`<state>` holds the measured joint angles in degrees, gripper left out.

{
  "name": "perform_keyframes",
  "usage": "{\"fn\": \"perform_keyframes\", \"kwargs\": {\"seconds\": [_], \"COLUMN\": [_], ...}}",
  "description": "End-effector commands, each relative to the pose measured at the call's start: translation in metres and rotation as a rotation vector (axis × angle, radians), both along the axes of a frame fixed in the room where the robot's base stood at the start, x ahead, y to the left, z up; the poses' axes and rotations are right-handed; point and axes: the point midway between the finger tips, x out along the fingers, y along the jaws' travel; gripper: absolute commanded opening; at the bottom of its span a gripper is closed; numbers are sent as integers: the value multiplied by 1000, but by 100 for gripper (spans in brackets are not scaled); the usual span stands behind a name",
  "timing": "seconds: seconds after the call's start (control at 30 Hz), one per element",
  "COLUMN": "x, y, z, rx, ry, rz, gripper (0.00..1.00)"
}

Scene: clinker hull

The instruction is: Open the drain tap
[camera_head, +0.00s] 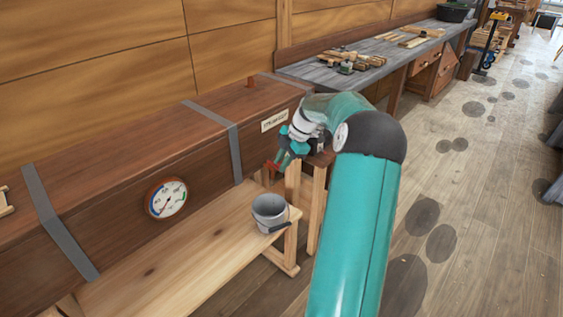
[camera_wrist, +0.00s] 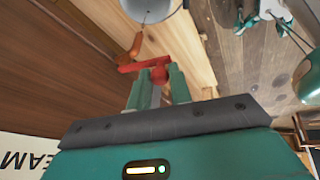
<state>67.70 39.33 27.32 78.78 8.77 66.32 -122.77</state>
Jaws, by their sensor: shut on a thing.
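The drain tap's red lever (camera_wrist: 135,67) shows in the wrist view, with a round red end (camera_wrist: 160,76) between my fingertips. An orange-brown tap body (camera_wrist: 133,46) sits at the lever's other end, against the wooden box. My gripper (camera_wrist: 158,82) is shut on the red lever's end. In the head view my gripper (camera_head: 281,160) is at the box's right end, with a little of the red lever (camera_head: 271,166) showing beside it. My arm and fingers hide most of the tap there. A grey bucket (camera_head: 269,211) stands on the bench, below and near the tap.
The long wooden steam box (camera_head: 110,185) has metal straps, a dial gauge (camera_head: 167,199) and a white label (camera_head: 274,121). A pale wooden bench (camera_head: 180,262) runs along its front. A workbench (camera_head: 350,65) with wood pieces stands beyond. The floor at right is open.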

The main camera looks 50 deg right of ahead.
Motion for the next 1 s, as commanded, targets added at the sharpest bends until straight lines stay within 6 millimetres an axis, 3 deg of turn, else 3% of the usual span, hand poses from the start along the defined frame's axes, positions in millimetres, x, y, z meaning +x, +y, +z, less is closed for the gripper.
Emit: {"fn": "perform_keyframes", "kwargs": {"seconds": [0.3,0.33,0.43,0.77,1.0], "x": [-1,-1,-1,-1,-11], "y": [0,0,0,-1,-12], "z": [-3,-3,-3,1,32], "rx": [2,3,3,1,-3], "ry": [4,5,5,1,0], "rz": [1,0,0,-1,-3], "gripper": [0,27,43,43,43]}}
